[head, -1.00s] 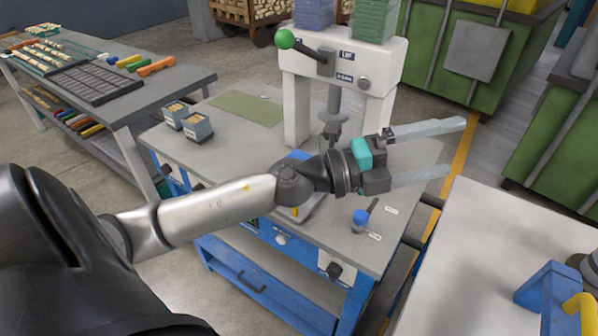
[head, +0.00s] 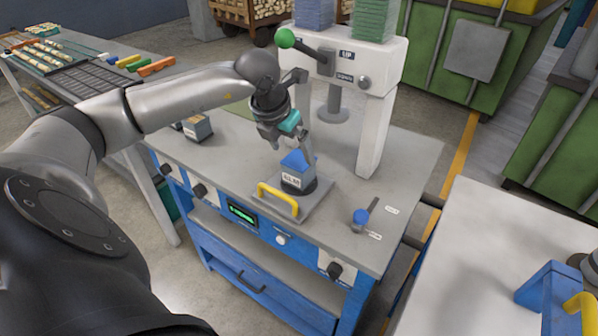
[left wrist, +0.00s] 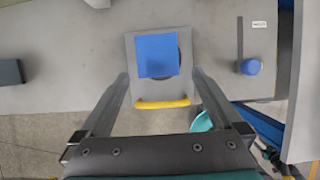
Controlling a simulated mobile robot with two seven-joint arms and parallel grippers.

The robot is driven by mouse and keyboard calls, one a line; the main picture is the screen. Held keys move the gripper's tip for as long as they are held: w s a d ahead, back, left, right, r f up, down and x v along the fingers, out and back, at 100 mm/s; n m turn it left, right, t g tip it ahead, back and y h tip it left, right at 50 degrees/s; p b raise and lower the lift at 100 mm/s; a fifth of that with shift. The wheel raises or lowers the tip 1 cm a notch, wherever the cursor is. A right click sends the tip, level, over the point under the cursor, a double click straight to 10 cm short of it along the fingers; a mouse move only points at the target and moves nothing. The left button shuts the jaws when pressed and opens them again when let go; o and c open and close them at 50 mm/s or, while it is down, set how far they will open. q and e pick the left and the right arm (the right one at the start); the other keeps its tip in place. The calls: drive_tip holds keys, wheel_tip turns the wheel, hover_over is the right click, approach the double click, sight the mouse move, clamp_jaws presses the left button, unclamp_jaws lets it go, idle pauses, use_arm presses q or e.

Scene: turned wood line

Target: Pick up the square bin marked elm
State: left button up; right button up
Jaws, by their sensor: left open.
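A square bin (head: 296,180) with a bright blue top and a white label that seems to read ELM sits on a dark round base on a grey plate (head: 318,192) with a yellow handle. My left gripper (head: 287,150) points down above the bin, open and empty. In the left wrist view the bin (left wrist: 157,55) shows as a blue square on the plate (left wrist: 147,87), and the open fingertips (left wrist: 160,75) lie to either side of its handle-side edge, apart from it. My right gripper is not in view.
A grey bin (head: 198,128) stands at the bench's left; another beside it is mostly hidden by my arm. The white press (head: 372,125) with a green-knobbed lever rises behind. The bench front right is mostly bare.

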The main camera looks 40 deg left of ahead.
sight(296, 162)
use_arm(q)
drive_tip(key=x, duration=0.9)
drive_tip(key=shift+w+a+f+b, duration=0.1)
drive_tip(key=shift+w+f+b, duration=0.05)
drive_tip(key=shift+b, duration=0.25)
drive_tip(key=c, duration=1.6)
